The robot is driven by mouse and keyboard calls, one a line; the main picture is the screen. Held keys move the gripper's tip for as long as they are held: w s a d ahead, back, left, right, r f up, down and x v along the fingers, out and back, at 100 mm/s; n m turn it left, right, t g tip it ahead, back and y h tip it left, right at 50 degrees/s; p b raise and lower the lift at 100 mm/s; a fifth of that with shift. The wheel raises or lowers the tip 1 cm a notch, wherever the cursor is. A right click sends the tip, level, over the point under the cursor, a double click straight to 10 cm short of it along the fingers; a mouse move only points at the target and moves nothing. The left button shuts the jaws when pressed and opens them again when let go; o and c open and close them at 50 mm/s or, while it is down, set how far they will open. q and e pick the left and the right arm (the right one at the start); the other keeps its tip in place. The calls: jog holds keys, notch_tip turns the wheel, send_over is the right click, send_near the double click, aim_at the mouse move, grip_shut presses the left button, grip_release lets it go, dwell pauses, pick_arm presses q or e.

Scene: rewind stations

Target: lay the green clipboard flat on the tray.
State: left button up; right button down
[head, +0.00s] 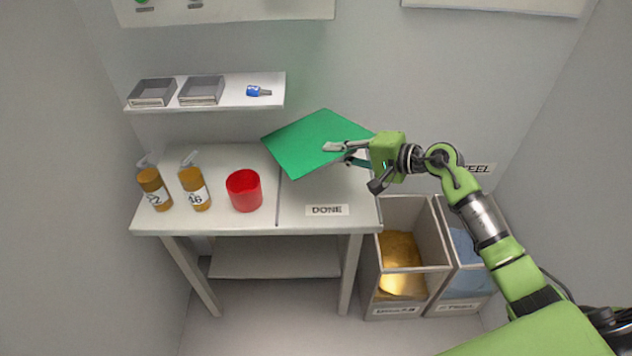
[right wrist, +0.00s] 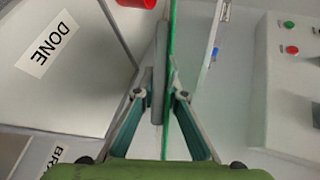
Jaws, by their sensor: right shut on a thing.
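The green clipboard (head: 312,142) is held above the back right of the table, and seems raised off it. My right gripper (head: 338,153) is shut on its right edge. In the right wrist view the clipboard (right wrist: 171,70) shows edge-on as a thin green strip between the fingers. Below it is a light grey surface (head: 300,202) marked DONE, on the table's right part; I cannot tell whether it is a separate tray. My left gripper is not in view.
A red cup (head: 244,192) and two amber bottles (head: 154,190) (head: 194,189) stand on the table's left part. A shelf (head: 236,100) with two grey boxes and a blue item hangs above. Open bins (head: 402,262) stand at the right. The front of the DONE surface is clear.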

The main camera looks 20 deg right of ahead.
notch_tip(320, 180, down, 6)
jog(key=b, duration=0.4)
jog(key=shift+f, duration=0.25)
jog(key=c, duration=2.2)
grip_release()
jog(key=shift+c, duration=0.2)
jog(key=b+v, duration=0.2)
jog(key=v, duration=0.6)
jog(key=shift+b, duration=0.3)
